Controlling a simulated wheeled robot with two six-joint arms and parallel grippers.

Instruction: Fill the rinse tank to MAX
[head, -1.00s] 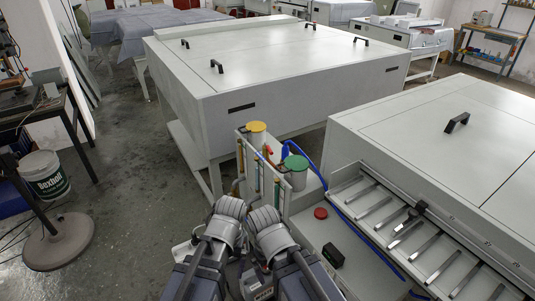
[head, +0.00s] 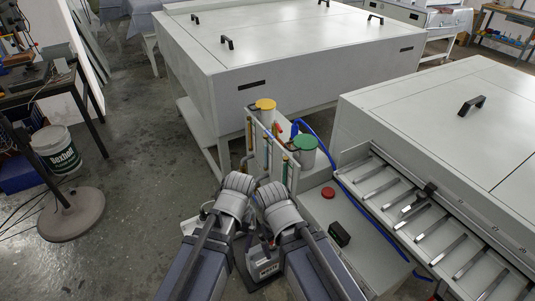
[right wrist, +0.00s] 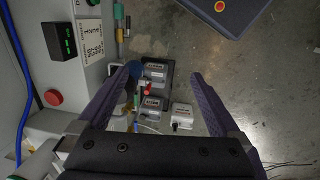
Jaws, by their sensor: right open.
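Beside the plate processor stand containers with a yellow lid (head: 265,104) and a green lid (head: 305,143), with upright coloured gauge tubes on a pale panel in front. I cannot tell which is the rinse tank, and no MAX mark is readable. In the right wrist view my right gripper (right wrist: 160,75) is open and empty, pointing down. My left gripper is hidden in the head view, where only my forearms show.
A red button (head: 328,193) and a black display box (head: 340,234) sit on the processor's front ledge. A blue hose (head: 345,181) runs along it.

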